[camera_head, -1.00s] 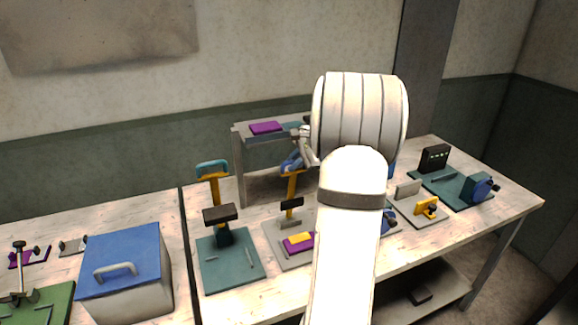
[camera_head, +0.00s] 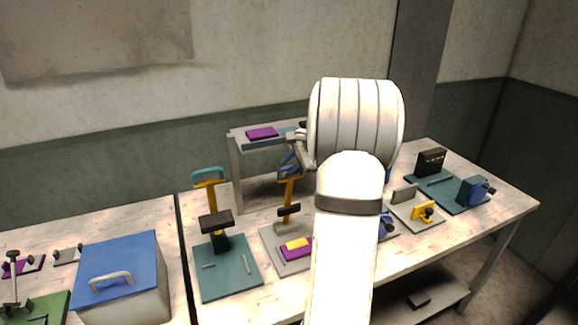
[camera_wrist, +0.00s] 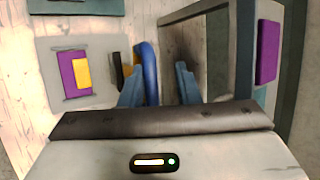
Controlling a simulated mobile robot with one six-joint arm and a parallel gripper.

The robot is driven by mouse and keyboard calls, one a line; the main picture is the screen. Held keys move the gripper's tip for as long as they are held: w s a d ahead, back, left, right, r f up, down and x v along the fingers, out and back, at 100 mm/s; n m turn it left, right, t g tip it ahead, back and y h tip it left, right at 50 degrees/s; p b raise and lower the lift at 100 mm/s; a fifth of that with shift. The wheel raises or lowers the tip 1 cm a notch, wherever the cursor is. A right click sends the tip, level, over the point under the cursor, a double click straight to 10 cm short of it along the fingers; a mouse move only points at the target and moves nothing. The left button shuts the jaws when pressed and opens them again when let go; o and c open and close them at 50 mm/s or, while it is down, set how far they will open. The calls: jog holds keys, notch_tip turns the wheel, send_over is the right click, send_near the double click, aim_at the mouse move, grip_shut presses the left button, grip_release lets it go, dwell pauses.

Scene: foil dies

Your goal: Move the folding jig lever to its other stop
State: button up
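A jig with a grey base plate (camera_head: 273,243) holds a purple block (camera_head: 293,254) with a yellow piece on it. Its yellow upright lever (camera_head: 288,195) has a blue handle at the top. My gripper (camera_head: 291,162) is at this handle, partly hidden behind my arm. In the wrist view the blue handle (camera_wrist: 149,72) lies between the fingertips of my gripper (camera_wrist: 160,88), close to the left finger, with a gap to the right finger. The fingers are apart and open. Whether the left finger touches the handle I cannot tell.
A grey raised shelf (camera_head: 236,165) with a purple block (camera_head: 262,133) stands close behind the lever. A similar teal-based press (camera_head: 228,270) with a yellow lever stands to the left. A blue-lidded box (camera_head: 120,270) is further left. Other fixtures (camera_head: 425,212) stand at the right.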

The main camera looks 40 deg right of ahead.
jog(key=shift+s+f, duration=0.1)
jog(key=shift+f, duration=0.15)
jog(key=b+v, duration=0.1)
jog(key=v, duration=0.7)
jog(key=shift+r, duration=0.2)
